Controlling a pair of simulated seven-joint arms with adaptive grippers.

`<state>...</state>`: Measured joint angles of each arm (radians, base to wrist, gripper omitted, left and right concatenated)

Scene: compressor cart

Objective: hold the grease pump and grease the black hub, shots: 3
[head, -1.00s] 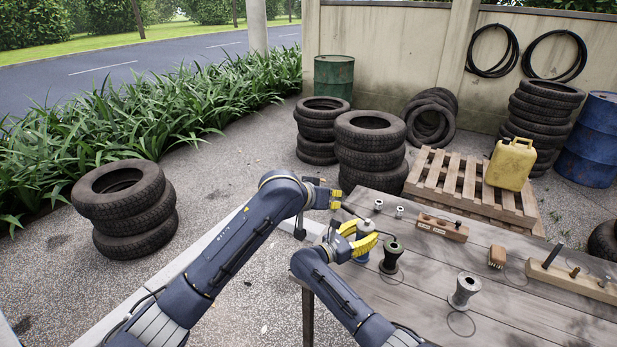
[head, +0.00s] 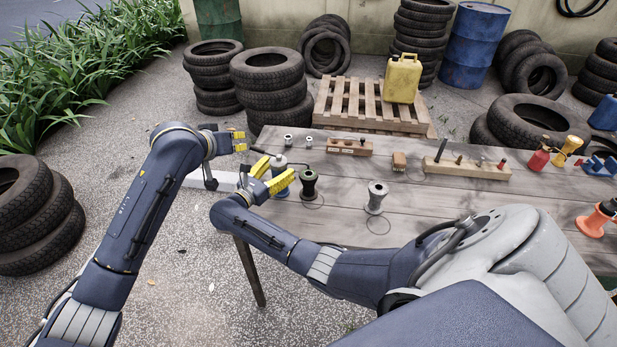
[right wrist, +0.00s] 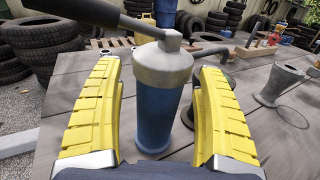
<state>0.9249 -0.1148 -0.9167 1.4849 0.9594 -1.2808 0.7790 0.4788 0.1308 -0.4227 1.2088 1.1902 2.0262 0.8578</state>
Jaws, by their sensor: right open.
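The grease pump (right wrist: 158,110) has a blue barrel, a grey head and a thick black lever, and stands upright at the table's left end. It is partly hidden behind my right gripper in the head view (head: 283,192). My right gripper (head: 271,174) is open, with one yellow finger on each side of the barrel and gaps showing in the right wrist view (right wrist: 159,110). My left gripper (head: 240,141) hangs left of the pump's head, apart from it; its opening is unclear. The black hub (head: 309,187) stands upright on the table just right of the pump.
A grey hub (head: 376,198) stands further right on the table (head: 440,205). Behind are small nuts, a wooden block (head: 349,147), a brush (head: 399,160) and a pegged wooden rail (head: 466,169). Coloured items, including an orange one (head: 597,220), stand at the right end.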

